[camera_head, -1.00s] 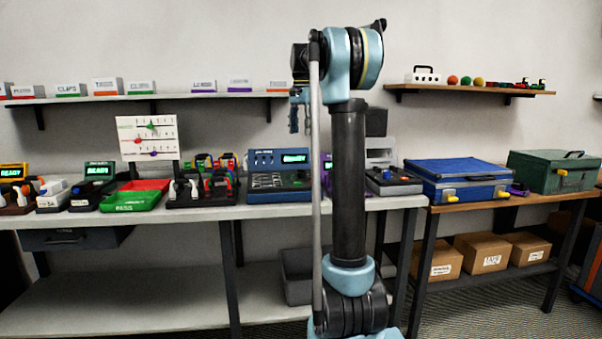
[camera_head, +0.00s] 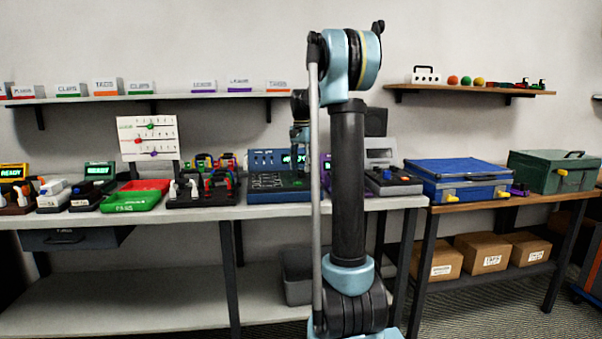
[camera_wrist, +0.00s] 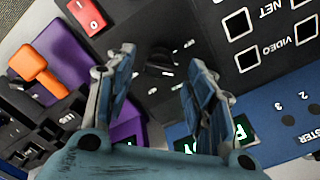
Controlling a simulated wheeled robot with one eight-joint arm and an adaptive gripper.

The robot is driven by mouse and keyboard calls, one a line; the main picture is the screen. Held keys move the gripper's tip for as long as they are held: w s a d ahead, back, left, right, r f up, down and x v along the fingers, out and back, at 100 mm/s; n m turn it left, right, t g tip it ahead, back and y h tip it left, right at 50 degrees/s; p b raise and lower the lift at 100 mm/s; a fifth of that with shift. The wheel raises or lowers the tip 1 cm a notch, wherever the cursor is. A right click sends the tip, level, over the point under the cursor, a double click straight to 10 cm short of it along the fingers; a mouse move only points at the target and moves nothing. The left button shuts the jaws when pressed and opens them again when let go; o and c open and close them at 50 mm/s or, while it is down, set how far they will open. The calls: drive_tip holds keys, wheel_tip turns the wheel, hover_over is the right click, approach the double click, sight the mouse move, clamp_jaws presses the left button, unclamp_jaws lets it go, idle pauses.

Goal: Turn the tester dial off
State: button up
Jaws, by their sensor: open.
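The blue tester (camera_head: 258,196) stands on the grey bench, left of my arm's column in the head view. My gripper (camera_head: 300,142) is low in front of its lit display, partly covering it. In the wrist view my gripper (camera_wrist: 160,82) is open and empty, its two fingers apart. The black dial (camera_wrist: 159,62) is on the tester's dark panel (camera_wrist: 207,62), showing between and just beyond the fingertips. I cannot tell whether they touch it, nor can I read its setting. The green display (camera_wrist: 240,128) is partly hidden behind the right finger.
A red rocker switch (camera_wrist: 87,15) is near the dial. A purple holder (camera_wrist: 66,50) with an orange handle (camera_wrist: 40,68) stands beside the tester. In the head view, a red-and-green tray (camera_head: 133,202) is to the left, and a blue case (camera_head: 458,170) is to the right.

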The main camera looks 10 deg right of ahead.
drive_tip(key=shift+f, duration=1.2)
drive_tip(key=shift+c, duration=0.3)
drive_tip(key=c, duration=1)
drive_tip(key=n, duration=0.4)
drive_tip(key=shift+n, duration=0.3)
drive_tip(key=n, duration=0.4)
drive_tip(key=shift+n, duration=0.3)
drive_tip(key=o, duration=1.1)
drive_tip(key=shift+c, duration=0.2)
